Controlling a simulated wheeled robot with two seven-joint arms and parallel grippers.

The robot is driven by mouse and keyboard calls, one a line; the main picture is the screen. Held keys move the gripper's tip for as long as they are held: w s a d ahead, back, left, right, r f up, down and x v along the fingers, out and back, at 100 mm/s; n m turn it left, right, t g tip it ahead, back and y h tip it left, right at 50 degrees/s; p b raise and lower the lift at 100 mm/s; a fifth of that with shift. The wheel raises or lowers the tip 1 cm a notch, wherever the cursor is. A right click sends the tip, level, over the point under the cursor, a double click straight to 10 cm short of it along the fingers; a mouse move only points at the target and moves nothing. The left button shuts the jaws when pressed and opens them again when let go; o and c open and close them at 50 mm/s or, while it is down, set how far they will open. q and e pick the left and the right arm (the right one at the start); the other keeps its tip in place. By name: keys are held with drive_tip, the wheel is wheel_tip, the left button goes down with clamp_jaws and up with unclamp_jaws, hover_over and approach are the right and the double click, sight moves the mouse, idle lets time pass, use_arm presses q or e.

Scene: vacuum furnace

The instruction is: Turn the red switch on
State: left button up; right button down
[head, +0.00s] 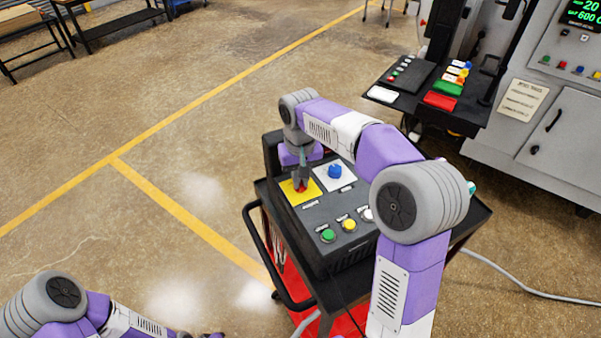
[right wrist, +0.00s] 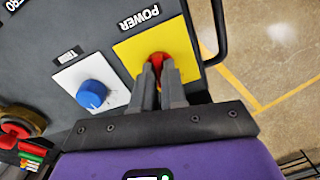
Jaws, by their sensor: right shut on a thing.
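The red switch (right wrist: 160,59) sits on a yellow plate (right wrist: 185,35) marked POWER on a dark control box. My right gripper (right wrist: 160,72) is shut on the red switch, with its fingers on either side of the knob. In the head view the right gripper (head: 300,186) comes down from above onto the yellow plate (head: 312,194), and the fingers hide much of the switch. Of my left arm, links show at the bottom left of the head view, with a dark tip (head: 212,336) at the lower edge; its jaws cannot be made out.
Beside the yellow plate is a blue knob (head: 334,171) on a white plate. Green (head: 327,236), yellow (head: 349,225) and white buttons line the box's front. The box stands on a black cart (head: 262,235). A furnace cabinet (head: 545,120) stands at right; open floor lies left.

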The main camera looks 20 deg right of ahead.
drive_tip(key=shift+m+p, duration=0.55)
drive_tip(key=shift+m, duration=1.35)
drive_tip(key=c, duration=1.2)
unclamp_jaws()
wheel_tip(320, 180, up, 8)
drive_tip(key=shift+f+p, duration=0.15)
drive_tip(key=shift+p, duration=0.4)
drive_tip(key=shift+f, duration=0.1)
